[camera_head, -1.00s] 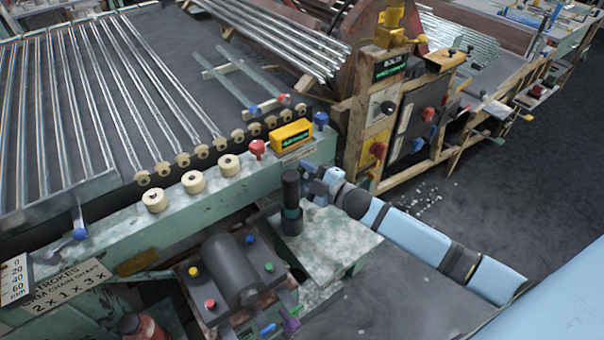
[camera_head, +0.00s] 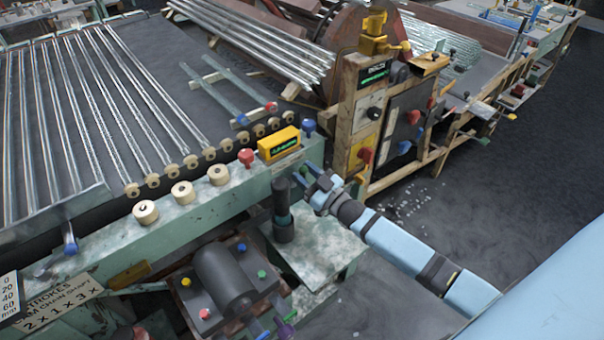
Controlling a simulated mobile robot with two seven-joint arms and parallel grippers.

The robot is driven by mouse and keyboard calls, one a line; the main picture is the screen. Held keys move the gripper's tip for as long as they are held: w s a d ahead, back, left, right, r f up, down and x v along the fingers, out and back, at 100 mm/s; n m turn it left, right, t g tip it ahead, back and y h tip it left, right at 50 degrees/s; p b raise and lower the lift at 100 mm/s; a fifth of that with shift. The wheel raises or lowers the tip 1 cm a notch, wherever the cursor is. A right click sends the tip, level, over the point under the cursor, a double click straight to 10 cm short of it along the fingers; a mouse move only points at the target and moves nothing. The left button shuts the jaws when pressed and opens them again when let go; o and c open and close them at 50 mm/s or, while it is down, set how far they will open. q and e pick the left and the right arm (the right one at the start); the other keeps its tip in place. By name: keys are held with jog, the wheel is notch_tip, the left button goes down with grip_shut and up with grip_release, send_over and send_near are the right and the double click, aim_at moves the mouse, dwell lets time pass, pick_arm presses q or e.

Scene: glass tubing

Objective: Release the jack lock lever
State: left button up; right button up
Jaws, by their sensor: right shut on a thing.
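A dark upright post (camera_head: 284,222) with a green band, which looks like the jack, stands on a mottled pale green plate beside the bench. My right gripper (camera_head: 303,182), with blue fingers, is beside the upper right of the post. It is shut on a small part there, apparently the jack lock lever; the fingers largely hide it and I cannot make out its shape. My left gripper is not in view.
A yellow box with a green display (camera_head: 279,143) and a red knob (camera_head: 246,157) sit on the bench edge behind the post. A dark cylinder unit (camera_head: 222,277) with coloured buttons lies in front. A wooden control panel (camera_head: 372,115) stands behind my right arm.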

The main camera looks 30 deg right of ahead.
jog(key=shift+d+f+m, duration=0.1)
jog(key=shift+d+m, duration=0.2)
jog(key=shift+m, duration=0.2)
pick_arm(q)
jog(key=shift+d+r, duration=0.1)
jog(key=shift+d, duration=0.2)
pick_arm(e)
jog(key=o, duration=0.9)
jog(key=shift+f, duration=0.1)
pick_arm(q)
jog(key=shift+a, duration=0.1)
pick_arm(e)
jog(key=shift+s, duration=0.15)
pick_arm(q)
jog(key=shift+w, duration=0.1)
pick_arm(e)
jog(key=v, duration=0.7)
